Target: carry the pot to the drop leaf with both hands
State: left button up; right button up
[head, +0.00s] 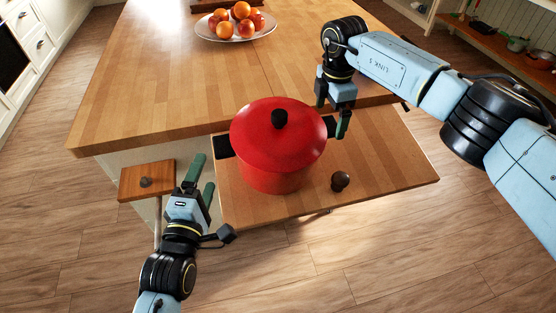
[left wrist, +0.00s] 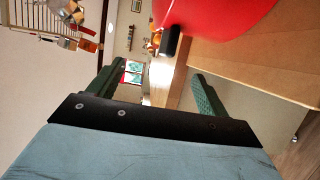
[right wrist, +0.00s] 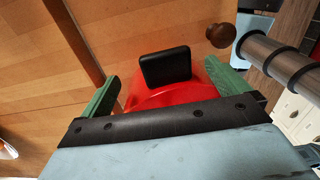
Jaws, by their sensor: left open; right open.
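The red lidded pot (head: 272,168) with a black knob stands upright on the wooden leaf (head: 392,183) at the island's front. Its left handle (head: 224,147) is black; its right handle (head: 331,127) is partly hidden by my right gripper. My left gripper (head: 205,170) is open and empty, just left of and below the left handle. In the left wrist view that handle (left wrist: 171,41) shows beyond the fingertips. My right gripper (head: 332,116) is open at the right handle. In the right wrist view the handle (right wrist: 166,67) lies between the spread fingers, with no grip visible.
A dark round knob (head: 340,181) stands on the leaf right of the pot. A fruit plate (head: 236,35) sits at the back of the island top (head: 170,85), which is mostly clear.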

notch_tip(320, 180, up, 8)
jog(key=shift+f, duration=0.25)
jog(key=shift+s+f, duration=0.1)
dwell(0.4)
